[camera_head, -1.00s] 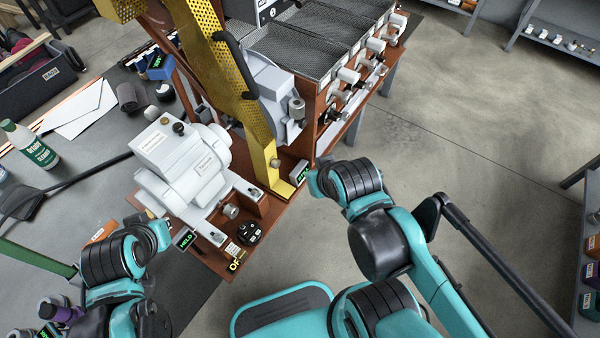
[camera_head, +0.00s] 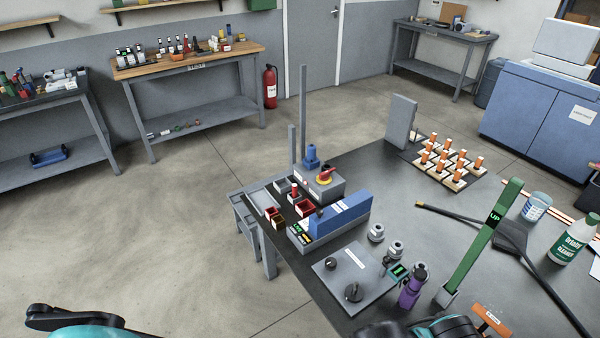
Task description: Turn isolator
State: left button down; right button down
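Neither gripper shows. Only teal and black parts of my own body show at the lower left and lower right edges, well apart from the red handle.
A grey panel with two black knobs (camera_head: 352,272), a purple bottle (camera_head: 411,288), a green post marked UP (camera_head: 484,236) and metal cylinders crowd the near table. Orange-topped pieces (camera_head: 449,160) stand behind. Thin upright posts (camera_head: 303,110) rise beside the box. Floor is open to the left.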

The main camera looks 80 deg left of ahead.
aim_at(324, 175)
jog(key=j+u, duration=0.1)
jog(key=u, duration=2.4)
jog(key=i+j+z, duration=0.15)
jog(key=i+j, duration=0.4)
jog(key=i+j+z, duration=0.2)
jog(key=i+j, duration=0.25)
jog(key=j, duration=0.25)
jog(key=z, duration=1.25)
